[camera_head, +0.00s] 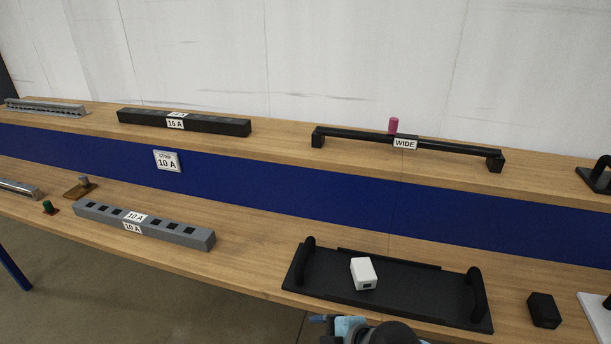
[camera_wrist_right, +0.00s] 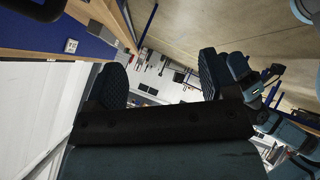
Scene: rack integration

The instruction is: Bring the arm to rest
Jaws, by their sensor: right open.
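My right gripper (camera_wrist_right: 160,80) is open in the right wrist view, with its two dark ribbed fingers apart and nothing between them. The far side of the room shows through the gap, and the wooden shelf edge is off to the upper left. In the head view, a part of my arm (camera_head: 368,331) shows at the bottom edge, in front of the lower shelf; its fingertips are not clear there. My left gripper is not seen.
On the lower shelf, a black tray (camera_head: 412,301) with handles holds a white block (camera_head: 363,273). A grey strip (camera_head: 180,234) lies left, a black block (camera_head: 543,310) right. The upper shelf bears a black strip (camera_head: 215,125) and a WIDE bar (camera_head: 445,149).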

